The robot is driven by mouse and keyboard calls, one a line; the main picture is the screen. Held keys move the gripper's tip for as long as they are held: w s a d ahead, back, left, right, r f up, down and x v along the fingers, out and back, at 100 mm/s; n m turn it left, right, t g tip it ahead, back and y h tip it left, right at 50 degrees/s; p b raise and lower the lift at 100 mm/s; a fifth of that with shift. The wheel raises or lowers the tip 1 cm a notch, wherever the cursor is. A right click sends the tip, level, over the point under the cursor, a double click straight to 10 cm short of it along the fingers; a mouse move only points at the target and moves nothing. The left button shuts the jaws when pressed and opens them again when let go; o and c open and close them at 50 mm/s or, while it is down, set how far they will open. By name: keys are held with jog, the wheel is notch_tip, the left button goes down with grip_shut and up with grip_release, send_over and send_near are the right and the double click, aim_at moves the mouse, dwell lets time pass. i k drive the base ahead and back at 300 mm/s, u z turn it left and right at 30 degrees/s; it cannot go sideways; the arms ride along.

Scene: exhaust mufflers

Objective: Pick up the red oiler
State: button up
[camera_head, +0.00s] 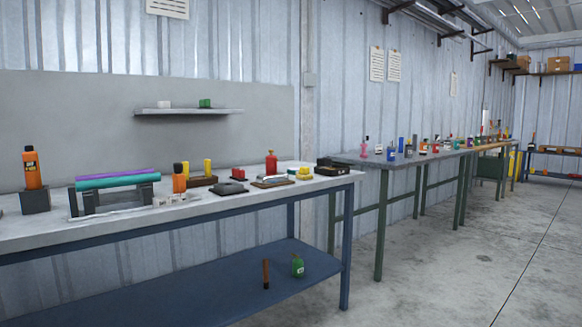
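My gripper is not in view.
An orange bottle (32,169) stands on a dark block at the left. Teal and purple tubes (118,181) lie on a dark rack. A wall shelf (189,111) hangs above. A second, crowded bench (375,158) stands beyond. The floor (430,270) at front right is clear.

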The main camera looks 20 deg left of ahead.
aim_at(271, 161)
jog(key=z, duration=0.05)
jog(key=i, duration=1.45)
jog(key=u, duration=0.8)
jog(key=i, duration=1)
jog(key=u, duration=0.95)
